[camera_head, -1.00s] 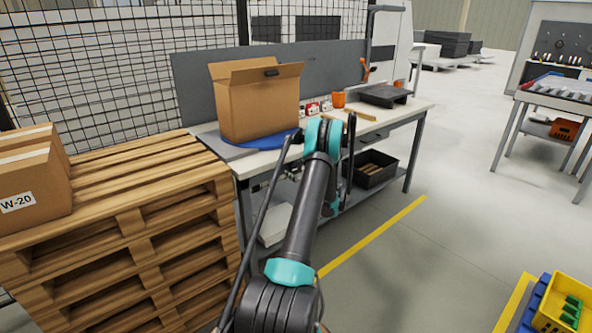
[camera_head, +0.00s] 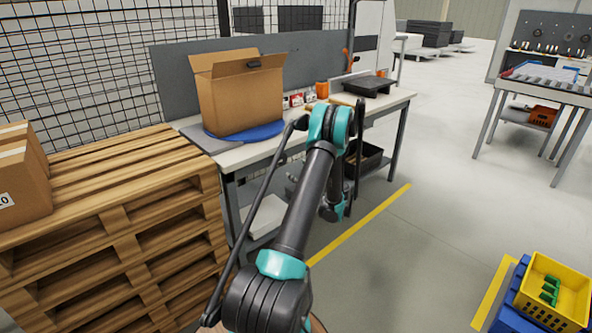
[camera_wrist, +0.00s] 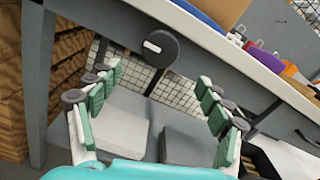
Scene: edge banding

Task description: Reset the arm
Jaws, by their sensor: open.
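My arm (camera_head: 305,200) rises in the middle of the head view in front of the workbench, its black link running up to a teal elbow joint. Past that joint it bends down, and the gripper end is mostly hidden behind the arm. In the wrist view my gripper (camera_wrist: 158,100) has its two green-padded fingers spread wide apart. Nothing is held between them. They are at the bench's front side, below the tabletop edge, with grey-white surfaces beyond.
An open cardboard box (camera_head: 238,98) stands on a blue disc (camera_head: 268,132) on the workbench (camera_head: 235,158). A pallet stack (camera_head: 120,215) with a carton (camera_head: 22,180) is at left. A yellow crate (camera_head: 530,312) is at lower right.

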